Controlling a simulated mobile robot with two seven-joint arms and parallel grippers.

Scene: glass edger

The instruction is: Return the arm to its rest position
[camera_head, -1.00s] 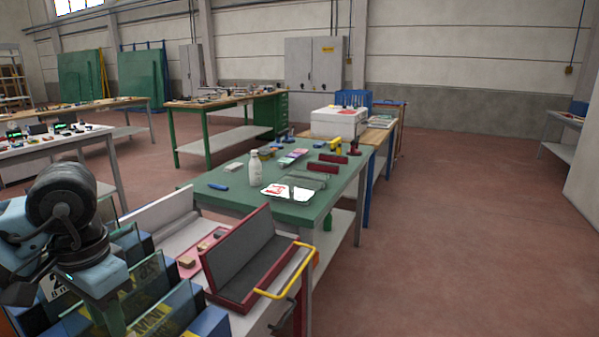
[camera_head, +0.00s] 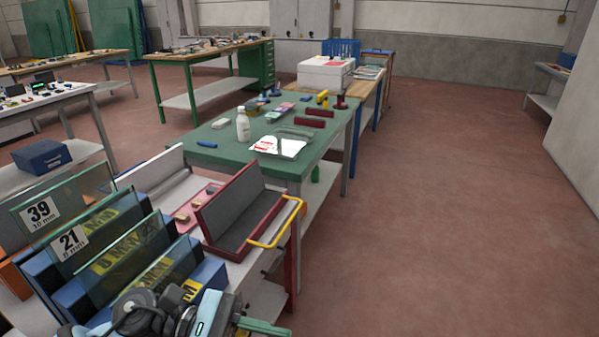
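One of my arms, which I take to be the left, shows at the bottom edge, left of centre, in the head view. Its dark and grey wrist lies in front of the glass rack (camera_head: 62,300). A green bar-like part (camera_head: 262,327) shows at its right end; I cannot tell whether this is a finger or something held. The fingertips are not clear, so I cannot tell whether this gripper is open or shut. My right gripper is not in view.
The rack holds upright glass panes, with labels 39 (camera_head: 41,212) and 21 (camera_head: 69,241). A dark red, grey-lined holder (camera_head: 237,215) with a yellow handle (camera_head: 275,232) stands beside it. Behind is a green table (camera_head: 221,150) with a white bottle (camera_head: 243,125). The floor at right is clear.

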